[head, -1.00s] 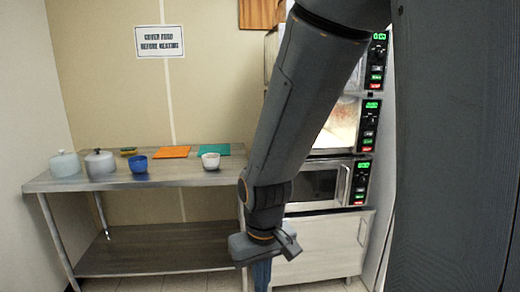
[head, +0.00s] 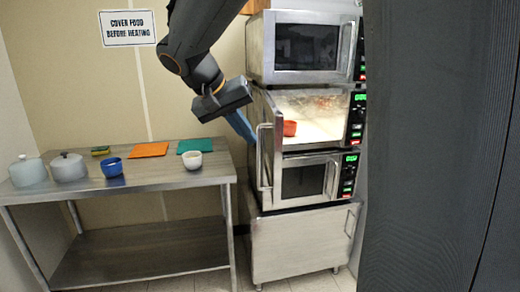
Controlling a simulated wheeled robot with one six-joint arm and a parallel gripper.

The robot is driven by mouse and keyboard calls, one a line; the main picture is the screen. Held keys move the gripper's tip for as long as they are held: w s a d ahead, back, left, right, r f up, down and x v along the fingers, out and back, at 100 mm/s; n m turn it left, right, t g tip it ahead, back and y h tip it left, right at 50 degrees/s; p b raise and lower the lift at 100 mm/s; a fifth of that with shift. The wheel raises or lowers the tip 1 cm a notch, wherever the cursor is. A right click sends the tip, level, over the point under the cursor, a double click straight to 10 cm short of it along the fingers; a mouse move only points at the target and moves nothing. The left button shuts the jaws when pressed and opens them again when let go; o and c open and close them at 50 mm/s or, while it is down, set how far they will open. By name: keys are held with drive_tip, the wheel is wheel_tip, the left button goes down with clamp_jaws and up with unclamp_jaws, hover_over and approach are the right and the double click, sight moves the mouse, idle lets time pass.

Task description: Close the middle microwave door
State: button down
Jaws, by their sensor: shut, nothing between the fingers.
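The middle microwave (head: 358,118) in the stack is open, its lit cavity showing a red cup (head: 289,128). Its door (head: 274,150) is swung out at the left side and seen nearly edge-on, with a bar handle (head: 262,165) on its left face. My gripper (head: 248,137) has blue fingers pressed together, with nothing seen between them. It points down and right, just left of the door's upper part in the picture. I cannot tell whether it touches the door.
The top microwave (head: 305,47) and bottom microwave (head: 303,181) are shut. A steel cabinet (head: 300,245) stands below. Open space lies between table and stack.

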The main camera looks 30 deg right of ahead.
drive_tip(key=p, duration=0.3)
approach(273, 167)
drive_tip(key=x, duration=0.4)
drive_tip(key=shift+w+d+f, duration=0.2)
drive_tip(key=shift+w+f, duration=0.05)
drive_tip(key=shift+w, duration=0.2)
